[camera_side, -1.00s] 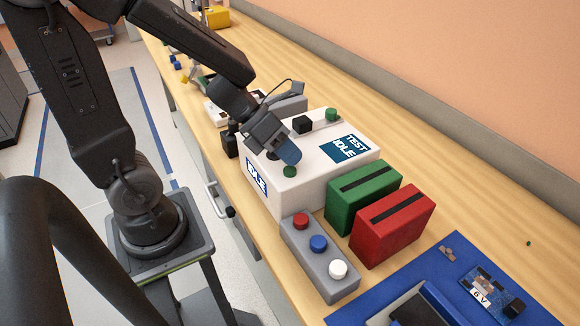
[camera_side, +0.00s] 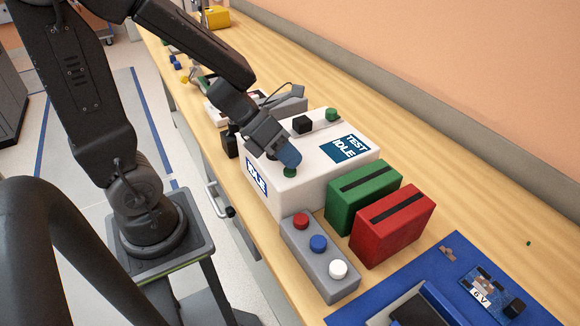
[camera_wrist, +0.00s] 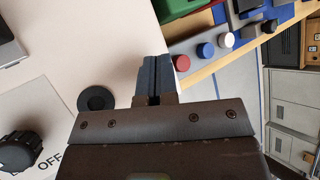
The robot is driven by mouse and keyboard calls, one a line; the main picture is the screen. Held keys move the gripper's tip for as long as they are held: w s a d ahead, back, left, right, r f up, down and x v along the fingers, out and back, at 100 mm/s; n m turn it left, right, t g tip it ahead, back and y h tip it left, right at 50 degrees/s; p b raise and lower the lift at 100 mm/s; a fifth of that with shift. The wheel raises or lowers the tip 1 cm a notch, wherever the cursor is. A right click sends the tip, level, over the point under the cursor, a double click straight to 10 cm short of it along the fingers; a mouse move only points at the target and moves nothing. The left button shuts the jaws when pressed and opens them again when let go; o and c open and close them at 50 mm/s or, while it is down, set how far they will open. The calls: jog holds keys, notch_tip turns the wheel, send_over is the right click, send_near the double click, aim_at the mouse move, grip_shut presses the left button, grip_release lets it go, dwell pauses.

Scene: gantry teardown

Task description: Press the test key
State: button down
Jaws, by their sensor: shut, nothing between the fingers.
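The white test box (camera_side: 318,190) stands on the bench, with a "TEST IDLE" panel (camera_side: 345,148) on top and an "IDLE" label (camera_side: 257,177) on its front. A round green key (camera_side: 289,174) sits on its top near the front corner. My gripper (camera_side: 290,160) is shut and empty, its blue fingertips pointing down right over that key and covering part of it. I cannot tell whether they touch it. In the wrist view the shut fingers (camera_wrist: 154,72) hide the key. A black knob (camera_wrist: 20,150) beside "OFF" lettering and a black disc (camera_wrist: 97,100) show there.
Green (camera_side: 362,197) and red (camera_side: 392,226) slotted boxes stand to the right. A grey button box (camera_side: 322,268) with red, blue and white buttons is in front.

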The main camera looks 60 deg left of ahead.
jog(key=shift+f, duration=0.15)
jog(key=shift+r, duration=1)
jog(key=shift+r, duration=0.1)
jog(key=shift+r, duration=2.9)
